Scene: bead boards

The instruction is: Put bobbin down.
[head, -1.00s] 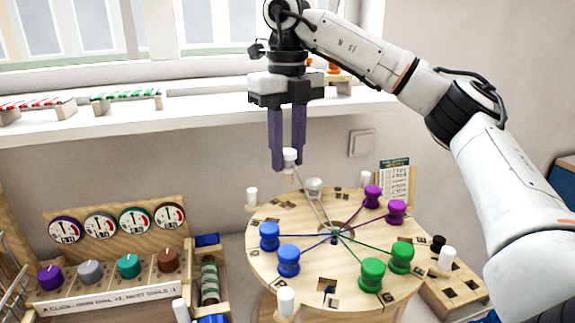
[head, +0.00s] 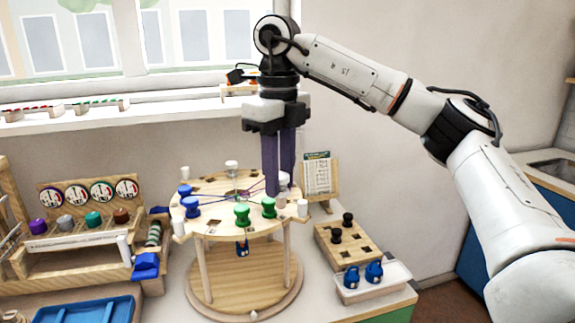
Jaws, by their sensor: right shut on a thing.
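My right gripper (head: 276,190) points straight down over the right part of the round wooden board (head: 215,229). It is shut on a white bobbin (head: 284,181), which is partly covered by the fingers at about board height. I cannot tell whether the bobbin touches the board. Two blue bobbins (head: 192,207) stand at the board's left and two green bobbins (head: 242,214) at its front. Threads run from the bobbins to the board's middle. The purple bobbins are mostly hidden behind the fingers. My left gripper is not in view.
A holed wooden block (head: 345,250) with black pegs and a white tray (head: 375,284) with blue weights are on the right. A dial panel (head: 90,215) and a blue tray (head: 75,311) are on the left. A card stand (head: 320,176) stands behind.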

